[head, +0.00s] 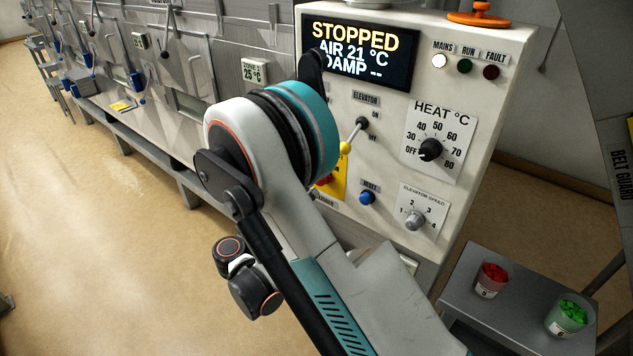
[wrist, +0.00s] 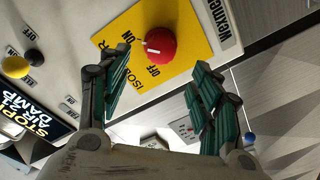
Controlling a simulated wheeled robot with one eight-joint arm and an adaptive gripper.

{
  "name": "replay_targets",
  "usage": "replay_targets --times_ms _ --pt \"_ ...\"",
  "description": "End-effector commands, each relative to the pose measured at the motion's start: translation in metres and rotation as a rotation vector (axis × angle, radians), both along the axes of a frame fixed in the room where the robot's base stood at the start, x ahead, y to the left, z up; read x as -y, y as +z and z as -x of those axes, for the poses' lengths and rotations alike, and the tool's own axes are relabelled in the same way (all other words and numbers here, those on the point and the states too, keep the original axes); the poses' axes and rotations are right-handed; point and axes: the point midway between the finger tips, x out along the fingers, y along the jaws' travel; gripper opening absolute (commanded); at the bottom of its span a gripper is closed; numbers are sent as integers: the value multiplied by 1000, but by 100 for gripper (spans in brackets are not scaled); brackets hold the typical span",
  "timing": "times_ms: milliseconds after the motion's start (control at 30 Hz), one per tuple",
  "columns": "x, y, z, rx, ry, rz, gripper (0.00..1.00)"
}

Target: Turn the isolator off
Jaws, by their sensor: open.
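The isolator's red round knob (wrist: 161,43) sits on a yellow plate (wrist: 186,22) printed OFF and ON, in the wrist view. A short white mark shows on the knob's left side; I cannot tell for sure which label it points to. In the head view only a strip of the yellow plate (head: 340,180) and a bit of red show beside my arm. My gripper (wrist: 161,60) is open and empty, its teal-padded fingers on either side of the knob in the picture. I cannot tell how far it is from the panel. My arm hides the gripper in the head view.
The elevator lever with a yellow ball (head: 345,148) and the blue reset button (head: 367,198) are close to my arm. The heat dial (head: 430,150) is to the right. The display (head: 360,52) reads STOPPED. A small table (head: 470,262) holds two cups at lower right.

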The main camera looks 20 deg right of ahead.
Motion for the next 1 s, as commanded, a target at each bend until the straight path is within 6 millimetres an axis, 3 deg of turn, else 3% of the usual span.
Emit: replay_targets --times_ms 200,400,867,1000 --pt "34 -1 -28 0 -2 -1 58" --pt "54 -1 -46 -1 -2 0 58" --pt "63 0 -54 -1 1 0 58" --pt "62 0 -54 -1 1 0 29"
